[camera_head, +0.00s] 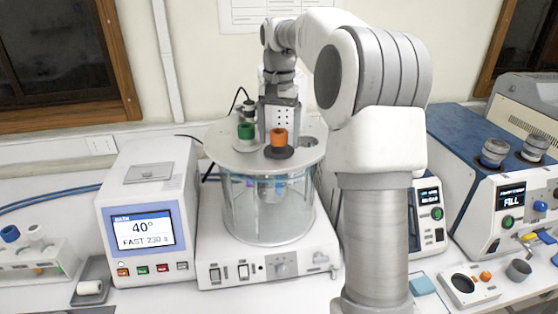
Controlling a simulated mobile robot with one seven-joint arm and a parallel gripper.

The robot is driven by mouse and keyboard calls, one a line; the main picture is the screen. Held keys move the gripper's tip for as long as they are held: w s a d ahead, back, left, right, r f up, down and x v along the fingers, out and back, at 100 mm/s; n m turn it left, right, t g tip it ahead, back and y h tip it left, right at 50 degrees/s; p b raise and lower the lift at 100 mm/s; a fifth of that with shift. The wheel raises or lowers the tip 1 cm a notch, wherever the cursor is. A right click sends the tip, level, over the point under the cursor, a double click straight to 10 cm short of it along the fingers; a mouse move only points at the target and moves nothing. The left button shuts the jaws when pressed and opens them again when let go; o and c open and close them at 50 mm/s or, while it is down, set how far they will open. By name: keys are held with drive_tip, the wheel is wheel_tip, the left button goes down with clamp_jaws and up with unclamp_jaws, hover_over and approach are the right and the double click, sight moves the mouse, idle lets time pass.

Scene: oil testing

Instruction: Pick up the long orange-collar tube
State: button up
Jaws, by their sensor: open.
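The orange-collar tube (279,138) stands upright in a black seat on the round lid (230,150) of a glass bath (270,212). Only its orange collar shows above the lid; its lower part is inside the bath and hard to make out. My gripper (279,118) is open, just above and behind the orange collar, pointing down. Its fingertips are partly hidden, and I cannot tell whether they touch the collar.
A green-collar tube (245,131) stands on the lid left of the orange one. A display unit (148,230) reading 40° is at left, with a tube rack (35,262) beyond it. A blue-topped machine (490,180) is at right. A teal pad (422,285) lies on the bench.

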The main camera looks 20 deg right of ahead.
clamp_jaws()
idle(0.5)
wheel_tip(320, 180, up, 17)
drive_tip(key=p, duration=0.4)
drive_tip(key=s+a+b, duration=0.1)
drive_tip(key=s+b, duration=0.3)
drive_tip(key=s, duration=0.4)
drive_tip(key=s+a+b, duration=0.2)
drive_tip(key=s+b, duration=0.2)
drive_tip(key=s, duration=0.5)
drive_tip(key=shift+s+a+r, duration=0.3)
drive_tip(key=shift+r, duration=0.15)
